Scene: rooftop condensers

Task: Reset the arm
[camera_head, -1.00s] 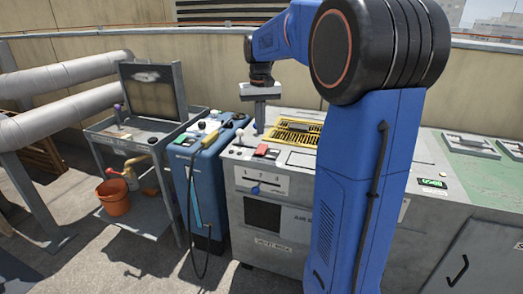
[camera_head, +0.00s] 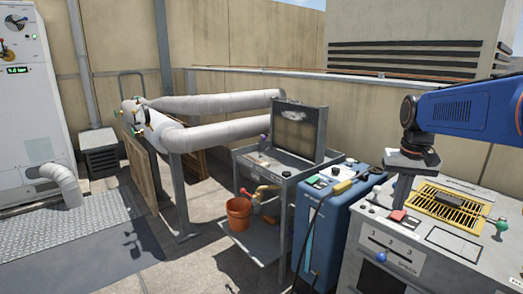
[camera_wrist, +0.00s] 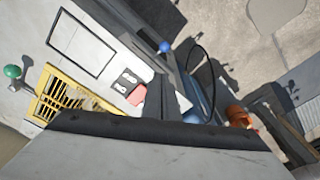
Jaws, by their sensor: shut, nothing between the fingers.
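My blue arm comes in from the right in the head view. My gripper (camera_head: 400,205) points down over the grey control bench (camera_head: 385,268), close to a red button (camera_head: 397,215). Its fingers look together with nothing held. In the wrist view the dark fingers of my gripper (camera_wrist: 158,95) stand beside the red button (camera_wrist: 136,95). I cannot tell whether the fingertips touch the bench top. The wide grey gripper body hides the lower part of the wrist view.
The bench carries a yellow grille (camera_head: 450,203) and a green knob (camera_head: 501,225). A blue unit (camera_head: 330,235) with a hose stands to its left, then a grey cart (camera_head: 262,172) and an orange bucket (camera_head: 238,213). Pipes (camera_head: 220,133) and a white cabinet (camera_head: 25,110) are further left.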

